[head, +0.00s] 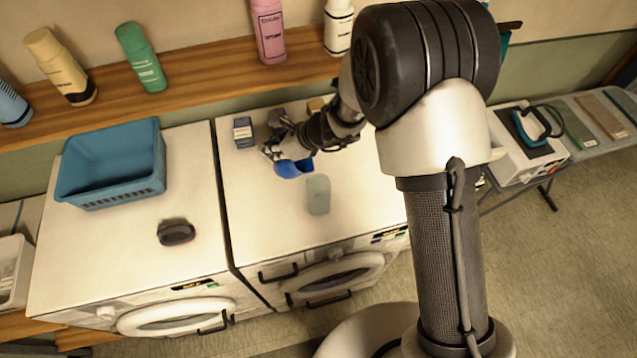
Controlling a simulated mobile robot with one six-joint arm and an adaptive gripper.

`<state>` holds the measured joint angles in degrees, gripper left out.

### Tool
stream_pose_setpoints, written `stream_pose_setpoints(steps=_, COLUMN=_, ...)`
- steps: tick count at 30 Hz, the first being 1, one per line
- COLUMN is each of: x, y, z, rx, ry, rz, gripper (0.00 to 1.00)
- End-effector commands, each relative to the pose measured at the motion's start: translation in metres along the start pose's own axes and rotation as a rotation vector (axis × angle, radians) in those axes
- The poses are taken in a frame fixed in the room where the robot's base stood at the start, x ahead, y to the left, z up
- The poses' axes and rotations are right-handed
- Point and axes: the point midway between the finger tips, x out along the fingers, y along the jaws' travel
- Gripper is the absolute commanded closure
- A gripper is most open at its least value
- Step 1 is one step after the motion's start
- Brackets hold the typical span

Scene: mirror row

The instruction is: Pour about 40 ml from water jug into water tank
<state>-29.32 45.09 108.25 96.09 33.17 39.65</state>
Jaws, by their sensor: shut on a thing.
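A blue vessel, which looks like the water jug (292,169), is at my gripper (275,151) above the right-hand washing machine. My gripper is shut on it; its fingers are small in this view. The jug looks tilted, but its opening and any water are too small to make out. A pale, translucent upright container, which looks like the water tank (318,195), stands on the machine top just in front and to the right of the jug. Jug and tank appear apart in the picture. The water level in the tank cannot be read.
Small boxes (243,132) stand behind my gripper. A blue basket (112,165) and a dark object (176,232) are on the left machine. Bottles (140,57) line the wooden shelf above. An iron (537,125) sits at the right. The machine top left of the tank is clear.

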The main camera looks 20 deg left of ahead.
Motion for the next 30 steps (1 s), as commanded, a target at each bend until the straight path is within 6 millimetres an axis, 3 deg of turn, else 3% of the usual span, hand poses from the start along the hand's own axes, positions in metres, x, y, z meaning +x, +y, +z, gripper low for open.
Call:
stream_pose_setpoints(steps=18, x=-0.001, y=0.000, z=0.005, rx=-0.003, ry=0.041, rz=-0.001, gripper=1.00)
stream_pose_setpoints(steps=30, x=0.019, y=0.002, z=0.003, rx=-0.009, ry=0.205, rz=0.000, gripper=1.00)
